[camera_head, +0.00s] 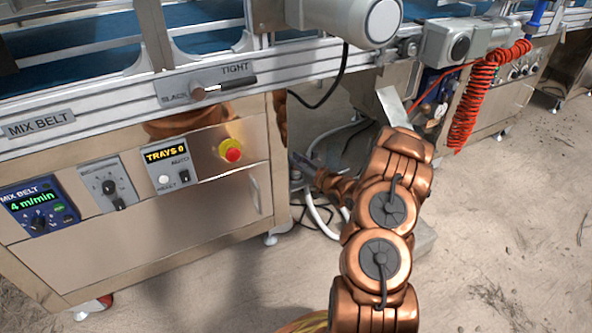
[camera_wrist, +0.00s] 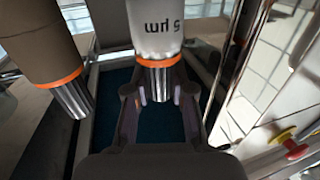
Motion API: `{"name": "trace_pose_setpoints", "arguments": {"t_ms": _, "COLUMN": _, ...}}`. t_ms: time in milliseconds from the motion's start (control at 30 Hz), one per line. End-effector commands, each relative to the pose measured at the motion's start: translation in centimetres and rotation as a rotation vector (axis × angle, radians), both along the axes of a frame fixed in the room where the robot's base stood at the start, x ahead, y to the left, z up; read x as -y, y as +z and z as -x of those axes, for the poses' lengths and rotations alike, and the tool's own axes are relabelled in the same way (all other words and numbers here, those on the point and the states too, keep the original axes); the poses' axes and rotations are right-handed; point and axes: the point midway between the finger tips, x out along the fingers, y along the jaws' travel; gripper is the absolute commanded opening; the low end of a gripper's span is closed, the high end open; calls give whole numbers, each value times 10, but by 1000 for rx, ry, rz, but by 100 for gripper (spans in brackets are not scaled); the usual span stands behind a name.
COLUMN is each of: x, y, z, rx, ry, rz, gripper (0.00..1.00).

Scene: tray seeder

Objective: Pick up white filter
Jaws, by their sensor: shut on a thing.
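The white filter (camera_wrist: 157,28) hangs in the upper middle of the wrist view, with dark upside-down lettering, an orange band and a ribbed metal lower end. My gripper (camera_wrist: 159,93) has its two fingers on either side of that metal end and is shut on it. The filter's upper part runs out of the picture. In the head view my arm reaches into the gap between the machines, and neither my gripper nor the filter can be made out there.
A brown filter (camera_wrist: 38,40) with an orange band hangs close by on the left. A red knob (camera_wrist: 296,149) is at lower right. In the head view, the mix belt cabinet (camera_head: 150,255) stands left of my arm and a coiled red hose (camera_head: 468,115) hangs to the right.

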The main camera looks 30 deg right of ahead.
Motion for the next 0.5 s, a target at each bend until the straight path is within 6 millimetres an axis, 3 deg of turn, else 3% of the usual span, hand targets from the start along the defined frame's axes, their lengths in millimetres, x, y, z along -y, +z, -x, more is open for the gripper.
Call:
{"name": "trace_pose_setpoints", "arguments": {"t_ms": 267, "x": 0, "y": 5, "z": 0, "rx": 0, "ry": 0, "rz": 0, "gripper": 0}}
{"name": "trace_pose_setpoints", "arguments": {"t_ms": 500, "x": 1, "y": 40, "z": 0, "rx": 2, "ry": 0, "rz": 2, "gripper": 0}}
